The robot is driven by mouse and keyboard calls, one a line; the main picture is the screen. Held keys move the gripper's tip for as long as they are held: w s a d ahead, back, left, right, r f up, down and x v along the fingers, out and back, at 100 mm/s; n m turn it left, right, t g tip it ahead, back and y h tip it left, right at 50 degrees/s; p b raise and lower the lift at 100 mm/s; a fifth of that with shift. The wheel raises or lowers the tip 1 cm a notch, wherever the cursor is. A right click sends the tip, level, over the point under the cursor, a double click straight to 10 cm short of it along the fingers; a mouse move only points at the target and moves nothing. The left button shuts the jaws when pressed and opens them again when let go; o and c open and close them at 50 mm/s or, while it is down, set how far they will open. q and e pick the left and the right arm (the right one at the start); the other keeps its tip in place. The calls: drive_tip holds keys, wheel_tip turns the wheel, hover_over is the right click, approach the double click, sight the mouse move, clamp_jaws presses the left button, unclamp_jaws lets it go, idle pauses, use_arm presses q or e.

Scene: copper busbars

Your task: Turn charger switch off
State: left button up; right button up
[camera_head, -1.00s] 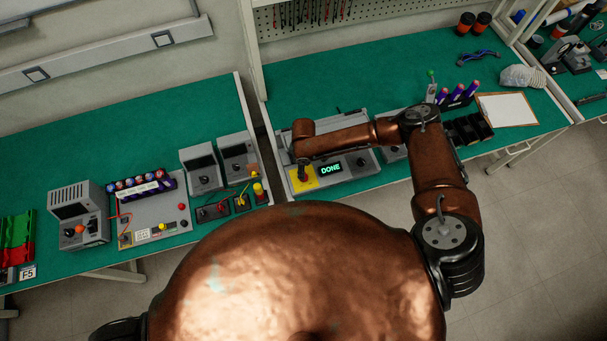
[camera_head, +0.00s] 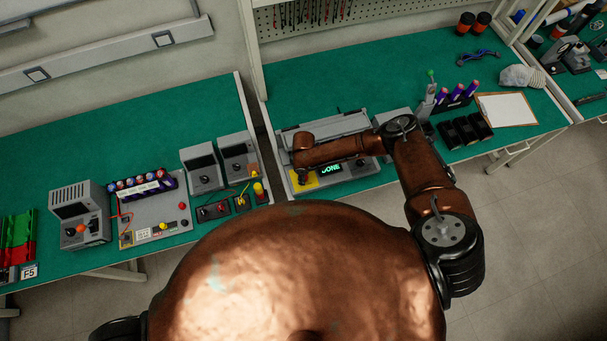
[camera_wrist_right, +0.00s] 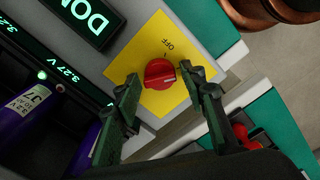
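The charger (camera_head: 345,128) stands on the green bench, its screen (camera_head: 331,169) reading DONE, partly covered by my arm in the head view. Its switch is a red round knob (camera_wrist_right: 160,73) on a yellow plate (camera_wrist_right: 150,40) marked OFF and I. The knob's white mark points toward the right finger, not at the OFF word. My right gripper (camera_wrist_right: 161,87) is open, with its fingers on either side of the knob; I cannot tell if they touch it. My left gripper is out of view.
Purple cells (camera_wrist_right: 33,105) sit in the charger beside lit 3.27 V readouts. Grey devices (camera_head: 240,157) and small yellow and red switches (camera_head: 259,192) stand left across a gap between benches. A black holder (camera_head: 466,130) lies to the right.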

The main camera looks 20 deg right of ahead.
drive_tip(key=c, duration=0.9)
drive_tip(key=shift+n, duration=0.3)
drive_tip(key=n+b, duration=0.1)
drive_tip(key=n, duration=0.4)
drive_tip(key=shift+n, duration=0.3)
drive_tip(key=n+b, duration=0.1)
drive_tip(key=n, duration=0.4)
drive_tip(key=shift+n+b, duration=0.3)
drive_tip(key=o, duration=1.1)
drive_tip(key=shift+o, duration=0.2)
wheel_tip(320, 180, up, 12)
